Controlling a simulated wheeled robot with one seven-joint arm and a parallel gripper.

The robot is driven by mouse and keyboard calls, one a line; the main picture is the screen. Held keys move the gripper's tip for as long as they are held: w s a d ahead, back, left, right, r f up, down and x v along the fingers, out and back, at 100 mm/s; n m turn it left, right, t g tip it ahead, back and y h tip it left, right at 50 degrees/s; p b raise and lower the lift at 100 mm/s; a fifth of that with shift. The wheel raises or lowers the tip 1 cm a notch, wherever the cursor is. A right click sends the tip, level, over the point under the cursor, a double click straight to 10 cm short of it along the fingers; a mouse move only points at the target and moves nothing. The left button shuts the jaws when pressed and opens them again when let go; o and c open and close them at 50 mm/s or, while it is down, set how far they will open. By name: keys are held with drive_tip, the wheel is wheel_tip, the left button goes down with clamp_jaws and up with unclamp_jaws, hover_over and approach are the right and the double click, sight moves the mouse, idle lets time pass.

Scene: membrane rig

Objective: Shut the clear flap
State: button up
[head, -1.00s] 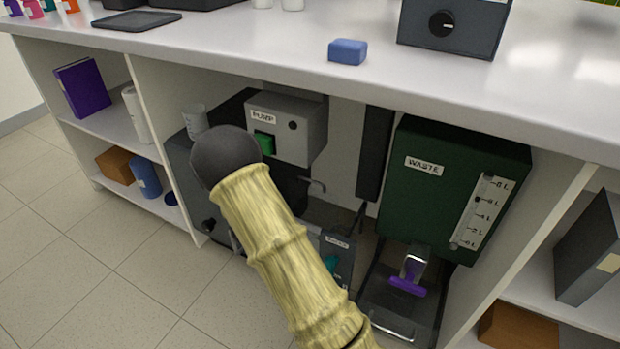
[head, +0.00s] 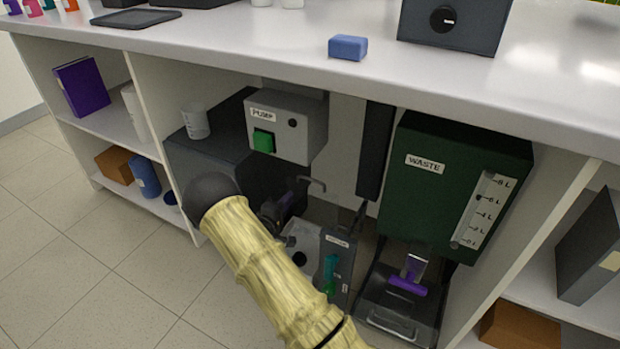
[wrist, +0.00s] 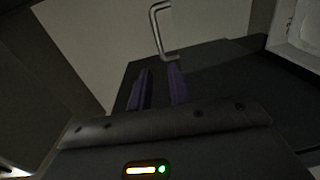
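I cannot make out the clear flap for certain. A pale panel with a dark round spot (head: 300,250) lies low beside a grey unit with teal and green levers (head: 336,268), partly behind my arm. A glassy-looking dark tray (head: 400,308) sits under the green WASTE tank (head: 460,180), with a purple-handled tap above it. My gripper (head: 290,203) is below the pump box, partly hidden by my forearm. In the wrist view its two purple fingers (wrist: 160,88) stand apart with nothing between them. A bent metal rod (wrist: 158,30) shows beyond the fingertips.
The grey PUMP box (head: 290,125) with a green switch hangs above my gripper. A dark cabinet (head: 215,145) with a beaker (head: 195,122) stands to the left. The white counter (head: 250,50) overhangs everything. The floor (head: 110,270) at left is clear.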

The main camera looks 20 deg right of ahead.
sight(307, 179)
drive_tip(key=b+x, duration=0.7)
drive_tip(key=x, duration=0.7)
drive_tip(key=shift+w+d+f, duration=0.1)
drive_tip(key=shift+d+f, duration=0.05)
drive_tip(key=shift+w+d, duration=0.3)
drive_tip(key=shift+d, duration=0.1)
drive_tip(key=shift+c, duration=0.2)
clamp_jaws()
